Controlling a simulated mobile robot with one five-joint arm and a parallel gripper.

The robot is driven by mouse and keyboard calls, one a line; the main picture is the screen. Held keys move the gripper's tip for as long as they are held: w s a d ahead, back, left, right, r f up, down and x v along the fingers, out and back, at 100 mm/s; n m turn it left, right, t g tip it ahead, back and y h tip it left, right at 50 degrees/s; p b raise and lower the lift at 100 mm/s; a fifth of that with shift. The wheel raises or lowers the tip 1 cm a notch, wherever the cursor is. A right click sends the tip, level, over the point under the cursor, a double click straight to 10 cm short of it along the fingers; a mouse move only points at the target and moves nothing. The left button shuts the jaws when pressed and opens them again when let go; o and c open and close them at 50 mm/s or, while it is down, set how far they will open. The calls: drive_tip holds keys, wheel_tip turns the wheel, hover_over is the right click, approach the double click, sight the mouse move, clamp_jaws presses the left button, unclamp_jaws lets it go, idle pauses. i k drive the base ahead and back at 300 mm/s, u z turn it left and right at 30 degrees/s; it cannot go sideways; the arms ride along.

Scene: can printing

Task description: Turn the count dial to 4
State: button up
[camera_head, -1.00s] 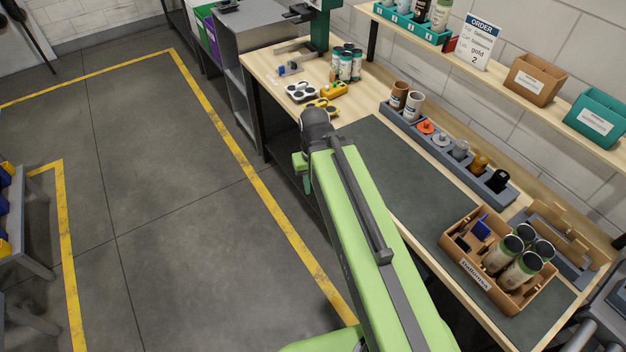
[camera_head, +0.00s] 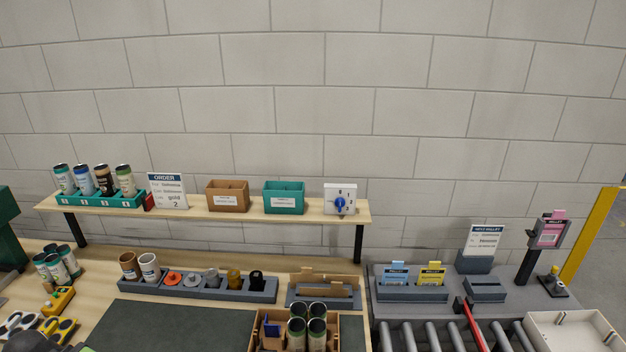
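The count dial (camera_head: 340,204) is a blue knob on a white square plate with small black numbers. It stands at the right end of the wooden shelf (camera_head: 240,212) against the wall. The knob is too small here to tell which number it points to. Only a dark and green bit of my arm shows at the bottom left edge. My gripper is out of the picture, so whether it is open or shut does not show. Nothing touches the dial.
A teal bin (camera_head: 284,198), a brown bin (camera_head: 228,197) and an order card (camera_head: 167,191) stand left of the dial. Below are a grey rack (camera_head: 195,290) and a brown box with several cans (camera_head: 268,318). A roller conveyor (camera_head: 433,335) lies at the lower right.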

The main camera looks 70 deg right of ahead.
sight(339, 202)
drive_tip(key=z, duration=2.05)
drive_tip(key=k, duration=0.65)
drive_tip(key=z, duration=0.35)
drive_tip(key=i, duration=1)
